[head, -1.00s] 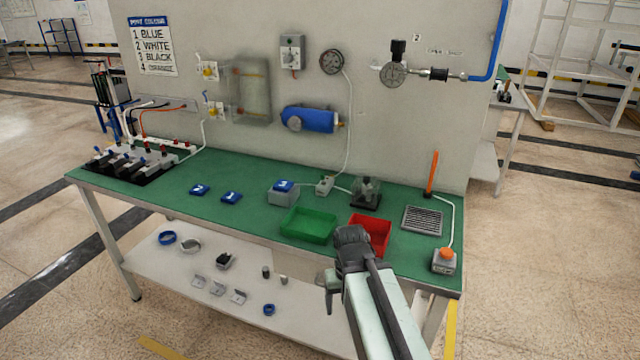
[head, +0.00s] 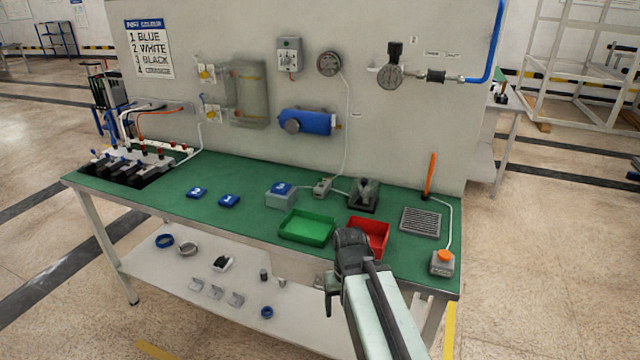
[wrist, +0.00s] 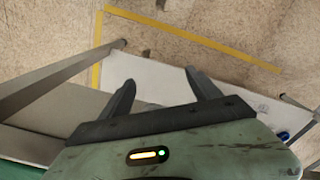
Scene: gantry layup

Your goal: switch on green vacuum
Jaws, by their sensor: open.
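My gripper (wrist: 162,90) is open and empty in the wrist view, its two dark fingers spread and pointing over the lower shelf and floor. In the head view my gripper (head: 331,290) hangs in front of the bench's front edge, below the red tray. No switch marked as a green vacuum can be made out. A grey box with an orange button (head: 443,262) sits at the bench's right front. A grey switch box (head: 290,54) is on the wall panel. Two small valves with yellow parts (head: 207,74) (head: 211,114) are at the panel's left. My gripper touches none of these.
The green bench top (head: 250,215) holds a green tray (head: 307,227), a red tray (head: 374,230), a grille (head: 421,222) and an upright orange stick (head: 431,176). A blue tank (head: 306,122) is on the wall panel. Small parts lie on the lower shelf (head: 215,275).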

